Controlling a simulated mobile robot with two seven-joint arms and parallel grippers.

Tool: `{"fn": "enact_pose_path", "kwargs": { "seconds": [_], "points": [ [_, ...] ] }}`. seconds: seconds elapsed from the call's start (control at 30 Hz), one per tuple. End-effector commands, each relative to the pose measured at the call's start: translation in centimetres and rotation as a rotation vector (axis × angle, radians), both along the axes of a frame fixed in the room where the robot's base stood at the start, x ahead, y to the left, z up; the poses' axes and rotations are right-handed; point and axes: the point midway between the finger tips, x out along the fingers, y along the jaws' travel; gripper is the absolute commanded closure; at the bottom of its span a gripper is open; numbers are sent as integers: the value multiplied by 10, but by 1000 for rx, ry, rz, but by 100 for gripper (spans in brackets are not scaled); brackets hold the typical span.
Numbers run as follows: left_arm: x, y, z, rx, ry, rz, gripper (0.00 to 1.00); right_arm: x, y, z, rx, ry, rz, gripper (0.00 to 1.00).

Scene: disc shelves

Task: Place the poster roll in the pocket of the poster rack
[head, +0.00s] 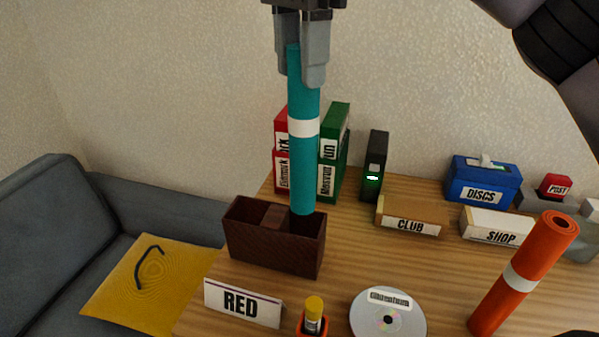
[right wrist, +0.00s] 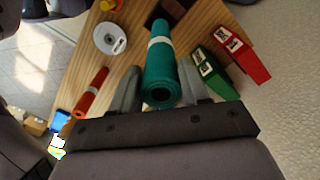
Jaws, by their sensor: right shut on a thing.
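A teal poster roll (head: 303,165) with a white band hangs upright in my right gripper (head: 300,80), which is shut on its upper end. In the right wrist view the teal roll (right wrist: 161,65) lies between the two fingers. Its lower end appears at the opening of the right pocket of a dark brown poster rack (head: 262,247); I cannot tell whether it is just above or slightly inside. An orange poster roll (head: 525,270) with a white band stands tilted at the right of the table. My left gripper is not in view.
Red and green binders (head: 335,150) and a black box (head: 375,165) stand behind. CLUB (head: 408,219) and SHOP trays and a blue DISCS box (head: 483,182) are right.

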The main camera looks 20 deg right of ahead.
Motion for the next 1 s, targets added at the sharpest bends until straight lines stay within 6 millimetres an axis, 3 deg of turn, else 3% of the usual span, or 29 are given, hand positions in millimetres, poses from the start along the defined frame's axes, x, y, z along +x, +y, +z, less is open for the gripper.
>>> {"fn": "enact_pose_path", "kwargs": {
  "seconds": [0.03,0.3,0.57,0.8,1.0],
  "points": [
    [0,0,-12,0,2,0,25,0,0,-22,2,5,2,85],
    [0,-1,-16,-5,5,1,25,0,-1,-79,0,0,0,85],
    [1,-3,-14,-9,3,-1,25,0,0,-100,0,-1,-1,85],
    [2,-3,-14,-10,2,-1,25,0,0,-134,0,1,-1,85],
    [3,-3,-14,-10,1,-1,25,0,0,-137,1,-3,-1,85]
  ]
}}
